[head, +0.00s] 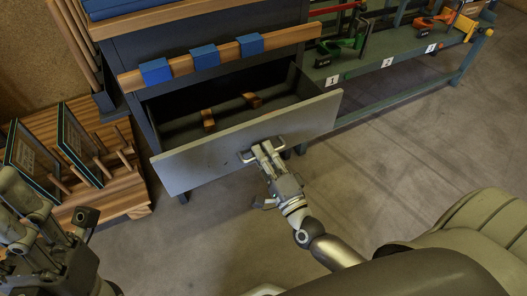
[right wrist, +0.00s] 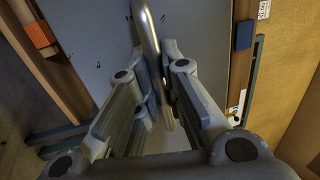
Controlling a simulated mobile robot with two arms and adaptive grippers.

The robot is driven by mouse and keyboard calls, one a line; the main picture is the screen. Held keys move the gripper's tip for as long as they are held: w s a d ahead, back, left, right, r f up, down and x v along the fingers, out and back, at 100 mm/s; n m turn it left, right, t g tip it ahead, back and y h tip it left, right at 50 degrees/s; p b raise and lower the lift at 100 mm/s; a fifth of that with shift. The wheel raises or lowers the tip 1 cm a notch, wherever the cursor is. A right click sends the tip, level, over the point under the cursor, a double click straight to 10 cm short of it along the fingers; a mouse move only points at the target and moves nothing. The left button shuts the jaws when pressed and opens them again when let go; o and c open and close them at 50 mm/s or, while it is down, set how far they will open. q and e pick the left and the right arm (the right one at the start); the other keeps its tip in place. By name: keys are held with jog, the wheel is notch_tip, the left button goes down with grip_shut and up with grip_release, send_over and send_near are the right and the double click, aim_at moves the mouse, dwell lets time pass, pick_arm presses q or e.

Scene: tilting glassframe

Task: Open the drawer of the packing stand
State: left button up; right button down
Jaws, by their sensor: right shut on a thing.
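The packing stand (head: 130,65) is at the top middle of the head view. Its drawer stands pulled out, with a grey front panel (head: 200,168) and a dark inside. Two small wooden blocks lie in the drawer. My right gripper (head: 262,152) is at the drawer front, shut on the metal bar handle (right wrist: 151,45). In the right wrist view the handle runs between the fingers (right wrist: 158,100). My left gripper (head: 32,235) is at the lower left of the head view, away from the stand; its fingertips do not show clearly enough to tell their opening.
A wooden rack (head: 125,200) with framed panes (head: 78,142) stands left of the drawer. A wooden rail (head: 225,57) with blue pads crosses above the drawer. A green shelf (head: 400,60) with clamps and numbered labels is at right. The floor in front is clear.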

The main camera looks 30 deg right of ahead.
jog(key=c, duration=1.5)
grip_release()
jog(key=s, duration=0.4)
jog(key=s+f, duration=0.1)
jog(key=s, duration=0.3)
jog(key=s+f, duration=0.1)
jog(key=s, duration=0.2)
jog(key=shift+s+d+f, duration=0.15)
jog(key=shift+s+d, duration=0.05)
jog(key=shift+s, duration=0.2)
